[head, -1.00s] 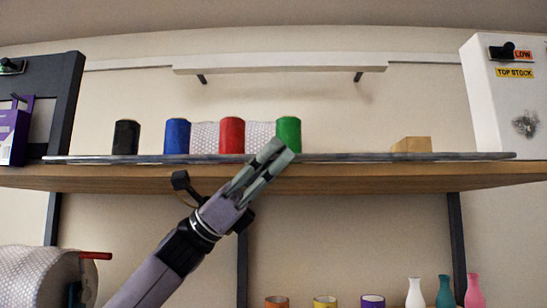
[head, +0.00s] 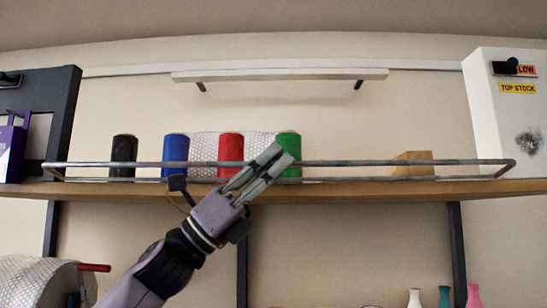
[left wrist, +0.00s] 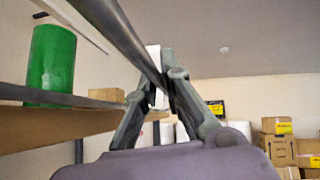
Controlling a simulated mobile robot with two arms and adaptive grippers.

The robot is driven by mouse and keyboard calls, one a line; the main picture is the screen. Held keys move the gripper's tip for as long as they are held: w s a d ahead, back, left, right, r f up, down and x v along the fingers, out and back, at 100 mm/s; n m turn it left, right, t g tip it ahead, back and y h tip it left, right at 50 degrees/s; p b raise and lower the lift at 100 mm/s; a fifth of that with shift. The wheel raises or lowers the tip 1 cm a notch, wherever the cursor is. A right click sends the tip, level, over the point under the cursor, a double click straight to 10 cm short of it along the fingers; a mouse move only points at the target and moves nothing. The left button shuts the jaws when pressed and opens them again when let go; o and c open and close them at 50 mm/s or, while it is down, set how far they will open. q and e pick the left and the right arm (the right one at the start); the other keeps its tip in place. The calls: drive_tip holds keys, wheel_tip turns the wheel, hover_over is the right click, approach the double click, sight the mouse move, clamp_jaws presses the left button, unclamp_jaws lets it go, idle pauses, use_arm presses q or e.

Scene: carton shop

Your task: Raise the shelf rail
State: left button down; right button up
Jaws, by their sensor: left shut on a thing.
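The shelf rail (head: 370,162) is a thin grey metal bar with bent ends, standing a little above the front edge of the wooden shelf (head: 370,191). My left gripper (head: 268,164) comes up from below and is shut on the rail, in front of the green cylinder (head: 289,143). In the left wrist view the rail (left wrist: 118,34) runs slanting down into the jaws of my left gripper (left wrist: 158,88). My right gripper is in neither view.
Black (head: 123,150), blue (head: 175,150) and red (head: 230,150) cylinders stand behind the rail, with bubble wrap (head: 204,146) behind them. A wooden block (head: 412,157) sits further right. A white box (head: 508,115) is at the right end, a dark frame (head: 66,105) at the left.

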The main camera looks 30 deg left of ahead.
use_arm(q)
drive_tip(key=shift+w+a+r+n+t+y+p, duration=0.2)
drive_tip(key=shift+r+n+t+y+p, duration=0.45)
drive_tip(key=shift+n+y+p, duration=1.25)
drive_tip(key=shift+w+a+r+n+t+y+p, duration=0.15)
drive_tip(key=shift+w+r+n+t+y+p, duration=0.15)
drive_tip(key=shift+n+t+y+p, duration=1.25)
drive_tip(key=shift+w+a+r+n+t+y+p, duration=0.15)
drive_tip(key=shift+w+r+n+t+y+p, duration=0.2)
drive_tip(key=shift+n+y+p, duration=1.95)
drive_tip(key=shift+s+n+h+b, duration=0.1)
drive_tip(key=shift+n+h+b, duration=0.35)
drive_tip(key=shift+h, duration=0.2)
drive_tip(key=c, duration=1.7)
unclamp_jaws()
drive_tip(key=shift+s+a, duration=0.1)
